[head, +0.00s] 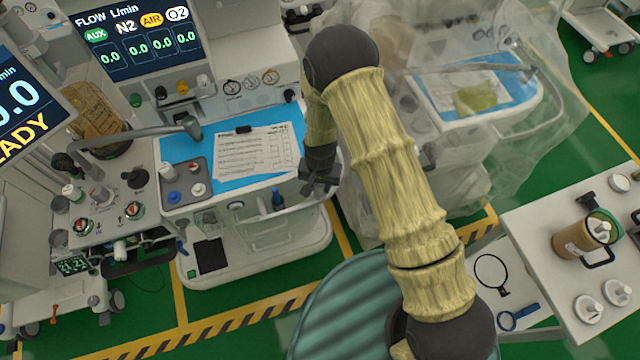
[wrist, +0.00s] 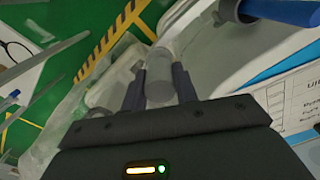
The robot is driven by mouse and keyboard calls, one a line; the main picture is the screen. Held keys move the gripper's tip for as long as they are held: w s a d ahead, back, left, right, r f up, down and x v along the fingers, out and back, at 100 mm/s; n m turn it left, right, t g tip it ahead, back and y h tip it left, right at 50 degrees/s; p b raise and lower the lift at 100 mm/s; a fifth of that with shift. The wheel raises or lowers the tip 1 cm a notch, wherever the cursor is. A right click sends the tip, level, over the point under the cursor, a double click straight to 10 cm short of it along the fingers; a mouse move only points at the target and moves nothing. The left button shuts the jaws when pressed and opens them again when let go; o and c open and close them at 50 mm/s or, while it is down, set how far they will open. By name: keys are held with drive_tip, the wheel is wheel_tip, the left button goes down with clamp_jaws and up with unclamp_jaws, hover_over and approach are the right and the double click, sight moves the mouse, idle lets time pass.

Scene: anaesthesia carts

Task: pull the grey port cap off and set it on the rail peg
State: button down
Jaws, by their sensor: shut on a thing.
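My gripper (head: 318,188) is at the front right corner of the middle cart, beside its front rail (head: 300,207). In the wrist view my gripper (wrist: 160,92) is shut on a short grey cylinder, which looks like the grey port cap (wrist: 159,86). A pale curved tube or rail (wrist: 188,35) lies right behind the cap; I cannot tell if they touch. A blue upright piece (head: 277,199) stands at the rail to the left of my gripper. I cannot tell which part is the rail peg. The cap is not visible in the head view.
The cart top has a blue mat (head: 180,147), a paper form (head: 243,154) and a grey tray (head: 187,183). A plastic-draped cart (head: 440,150) stands close on the right. A side table (head: 540,225) holds a brown jar (head: 573,240). Green floor lies in front.

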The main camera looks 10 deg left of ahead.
drive_tip(key=shift+f+b, duration=0.65)
drive_tip(key=shift+f, duration=0.25)
drive_tip(key=c, duration=1)
unclamp_jaws()
drive_tip(key=shift+r, duration=0.15)
wheel_tip(320, 180, up, 17)
drive_tip(key=b, duration=0.2)
drive_tip(key=shift+r+b, duration=0.1)
drive_tip(key=shift+b, duration=0.3)
drive_tip(key=s+d+r+t, duration=0.1)
drive_tip(key=s+d+r, duration=0.1)
drive_tip(key=d, duration=0.6)
drive_tip(key=s+d+r, duration=0.2)
drive_tip(key=d+r, duration=0.2)
drive_tip(key=d, duration=0.5)
drive_tip(key=s+d+r+t, duration=0.1)
drive_tip(key=s+d+r, duration=0.2)
drive_tip(key=d, duration=0.5)
drive_tip(key=shift+d+r+t, duration=0.3)
drive_tip(key=shift+d+r, duration=0.05)
drive_tip(key=shift+d, duration=0.05)
